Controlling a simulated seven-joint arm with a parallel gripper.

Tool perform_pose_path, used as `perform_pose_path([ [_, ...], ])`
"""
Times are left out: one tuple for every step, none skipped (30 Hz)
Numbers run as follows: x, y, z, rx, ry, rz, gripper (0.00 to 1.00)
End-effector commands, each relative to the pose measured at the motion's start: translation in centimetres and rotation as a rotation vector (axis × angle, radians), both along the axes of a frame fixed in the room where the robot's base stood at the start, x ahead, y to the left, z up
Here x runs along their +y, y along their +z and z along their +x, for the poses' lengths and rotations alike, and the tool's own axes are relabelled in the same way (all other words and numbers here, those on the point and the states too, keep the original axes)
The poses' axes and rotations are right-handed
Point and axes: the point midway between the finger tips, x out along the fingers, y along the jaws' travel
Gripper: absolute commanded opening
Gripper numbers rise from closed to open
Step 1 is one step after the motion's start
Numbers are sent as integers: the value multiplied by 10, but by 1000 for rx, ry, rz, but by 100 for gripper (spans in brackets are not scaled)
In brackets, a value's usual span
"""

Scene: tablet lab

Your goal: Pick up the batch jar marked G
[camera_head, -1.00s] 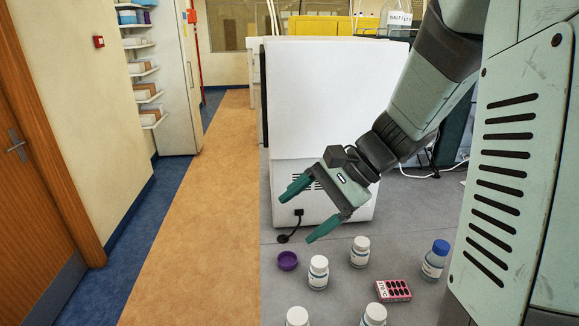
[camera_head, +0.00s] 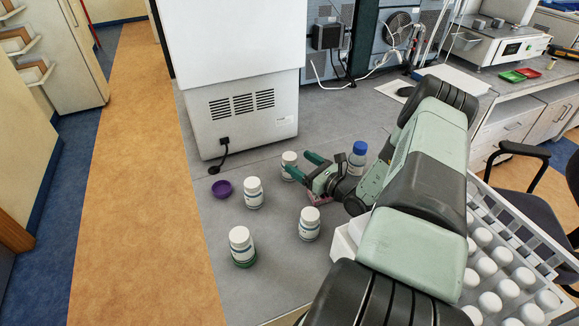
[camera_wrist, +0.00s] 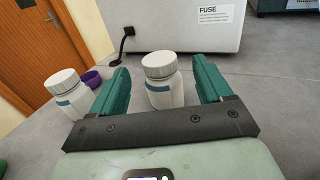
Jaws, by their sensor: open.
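Several white-capped white jars with blue-banded labels stand upright on the grey bench; no letter is readable, so I cannot tell which is marked G. In the head view one jar (camera_head: 289,160) is at my gripper's fingertips (camera_head: 298,165). In the wrist view that jar (camera_wrist: 160,92) stands between and just beyond the open green fingers (camera_wrist: 163,72), with nothing gripped. A second jar (camera_head: 253,194) is to its left and also shows in the wrist view (camera_wrist: 66,95). Two more jars, one (camera_head: 309,225) and another with a green base (camera_head: 242,245), stand nearer.
A purple cap (camera_head: 222,188) lies left of the jars. A blue-capped bottle (camera_head: 357,160) stands just right of my gripper, and a pink rack (camera_head: 320,199) lies partly hidden under it. A white machine (camera_head: 240,105) stands behind. A tray of white-capped jars (camera_head: 510,215) is at right.

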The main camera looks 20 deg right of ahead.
Motion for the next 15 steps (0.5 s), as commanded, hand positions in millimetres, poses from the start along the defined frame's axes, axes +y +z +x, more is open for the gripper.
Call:
perform_pose_path([
  [2,0,4,0,-2,2,78],
  [3,-1,7,0,-2,2,78],
  [5,0,11,0,0,1,78],
  [7,0,14,0,1,1,78],
  [8,0,17,0,1,1,78],
  [9,0,20,0,1,1,78],
  [10,0,22,0,0,1,78],
  [11,0,24,0,0,1,78],
  [12,0,27,0,1,1,78],
  [14,1,30,-1,2,1,78],
  [16,1,34,-1,3,0,78],
  [18,1,39,-1,3,-1,78],
  [20,1,43,-1,3,-1,78],
  [23,2,48,0,4,0,78],
  [25,1,54,0,4,-1,78],
])
